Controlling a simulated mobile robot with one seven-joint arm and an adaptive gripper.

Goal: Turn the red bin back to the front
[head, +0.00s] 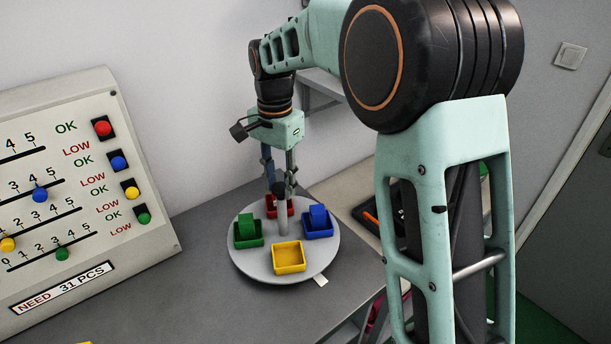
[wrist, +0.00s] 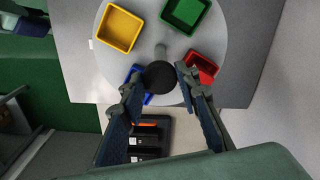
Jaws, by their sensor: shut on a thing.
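The red bin (head: 289,207) stands at the back of a round grey turntable (head: 247,268), partly hidden behind my gripper and the central post. It also shows at the right in the wrist view (wrist: 202,67). The yellow bin (head: 289,257) is at the front, the green bin (head: 248,242) at the left and the blue bin (head: 318,231) at the right. A post rises from the turntable's middle, with a black knob (wrist: 160,76) on top. My gripper (head: 279,184) points down from above, its fingers shut on this knob, one on each side.
A panel (head: 95,180) with sliders and coloured buttons stands on the grey table (head: 200,285) at the left. A small white tab (head: 320,280) shows at the turntable's front right edge. A dark tray with orange items (wrist: 148,135) lies beyond the turntable.

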